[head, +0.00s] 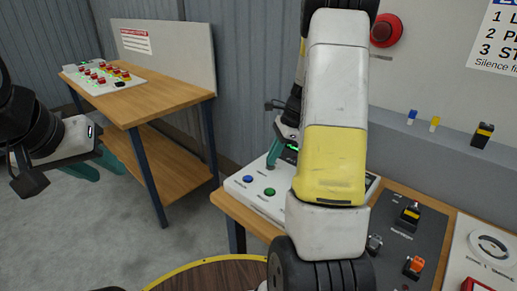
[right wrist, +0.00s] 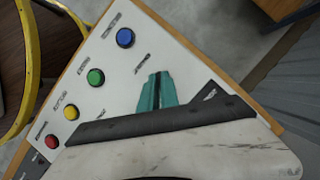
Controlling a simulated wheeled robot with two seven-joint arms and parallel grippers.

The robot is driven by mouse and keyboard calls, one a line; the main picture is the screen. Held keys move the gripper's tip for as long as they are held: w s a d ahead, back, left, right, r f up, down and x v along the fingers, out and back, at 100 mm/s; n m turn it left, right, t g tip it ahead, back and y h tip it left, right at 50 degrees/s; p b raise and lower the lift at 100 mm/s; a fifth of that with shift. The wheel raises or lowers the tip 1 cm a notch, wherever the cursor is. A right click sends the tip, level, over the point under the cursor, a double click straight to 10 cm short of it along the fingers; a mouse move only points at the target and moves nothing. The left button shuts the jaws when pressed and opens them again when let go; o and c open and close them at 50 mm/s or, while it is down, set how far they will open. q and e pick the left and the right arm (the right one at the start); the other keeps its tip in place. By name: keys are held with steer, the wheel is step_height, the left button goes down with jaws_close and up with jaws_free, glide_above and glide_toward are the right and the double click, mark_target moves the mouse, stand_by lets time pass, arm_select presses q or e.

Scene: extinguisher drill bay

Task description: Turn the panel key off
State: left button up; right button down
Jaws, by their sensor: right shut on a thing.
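The white panel (head: 237,184) stands on the wooden bench, with a blue button (head: 249,179) and a green button (head: 270,191). In the right wrist view the panel (right wrist: 115,75) also shows yellow and red buttons. My right gripper (head: 272,160) points down at the panel behind the buttons. Its teal fingers, also in the right wrist view (right wrist: 157,92), are shut at the panel's top on what looks like the panel key. The key is hidden between the fingers, so its turn cannot be seen. My left gripper (head: 98,168) is open and empty, left of the bench and away from the panel.
A second wooden table (head: 160,95) at the back left bears a board of red and yellow buttons (head: 103,76). Right of my right arm are a dark switch plate (head: 405,235), a white dial (head: 492,248) and a red wall button (head: 386,30). My right arm hides the middle.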

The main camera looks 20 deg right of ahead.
steer(key=n+g, duration=0.1)
steer(key=n, duration=0.2)
steer(key=shift+w+n, duration=0.15)
steer(key=shift+n, duration=0.25)
steer(key=shift+n+g+h, duration=0.4)
steer(key=shift+n+g, duration=0.5)
steer(key=shift+n, duration=0.9)
steer(key=shift+r, duration=0.1)
steer(key=c, duration=1.6)
jaws_free()
steer(key=v, duration=0.7)
steer(key=shift+r, duration=0.35)
steer(key=shift+w, duration=0.15)
